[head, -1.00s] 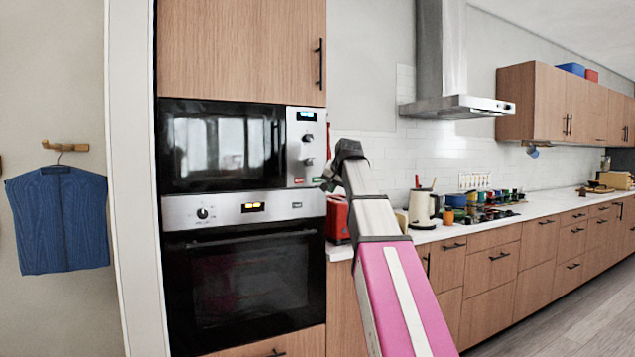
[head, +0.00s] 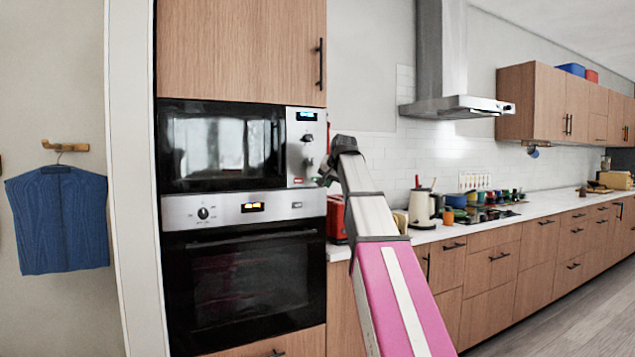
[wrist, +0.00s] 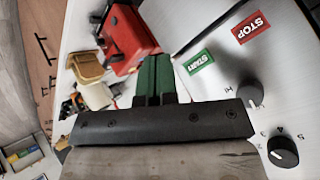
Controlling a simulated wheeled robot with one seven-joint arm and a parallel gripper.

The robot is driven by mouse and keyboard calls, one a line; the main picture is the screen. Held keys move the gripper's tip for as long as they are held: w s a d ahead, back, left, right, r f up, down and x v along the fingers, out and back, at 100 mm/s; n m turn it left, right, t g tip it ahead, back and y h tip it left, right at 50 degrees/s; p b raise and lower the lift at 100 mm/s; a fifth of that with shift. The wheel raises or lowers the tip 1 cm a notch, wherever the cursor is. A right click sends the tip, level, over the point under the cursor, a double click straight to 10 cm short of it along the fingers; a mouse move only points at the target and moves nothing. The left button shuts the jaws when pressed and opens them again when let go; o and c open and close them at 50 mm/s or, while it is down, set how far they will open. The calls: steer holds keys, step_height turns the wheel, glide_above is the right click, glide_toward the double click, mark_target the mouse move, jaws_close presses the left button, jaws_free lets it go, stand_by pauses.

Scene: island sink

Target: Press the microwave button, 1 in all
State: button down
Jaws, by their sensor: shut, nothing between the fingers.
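The microwave (head: 222,145) is built into the wooden cabinet, with a dark door and a silver control panel (head: 306,128) on its right. In the wrist view the panel carries a green START button (wrist: 199,62), a red STOP button (wrist: 251,27) and two round knobs, one dark (wrist: 283,151). My gripper (wrist: 157,62) shows green fingers, shut and empty. In that picture the fingertips are just left of the START button; I cannot tell whether they touch the panel. In the head view my gripper (head: 326,177) is at the panel's lower right edge, small and partly hard to make out.
An oven (head: 245,270) sits below the microwave. A red appliance (head: 336,218) stands on the counter right beside the cabinet, and also shows beyond my fingers (wrist: 128,38). A kettle (head: 421,208) and several small items stand farther right.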

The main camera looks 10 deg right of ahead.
steer(key=shift+w+a, duration=0.3)
steer(key=shift+w, duration=0.65)
steer(key=shift+w+a, duration=0.3)
steer(key=shift+w, duration=0.65)
steer(key=shift+w+a, duration=0.3)
steer(key=shift+w, duration=0.65)
steer(key=shift+w, duration=0.15)
steer(key=shift+w+a, duration=0.15)
steer(key=shift+w, duration=0.1)
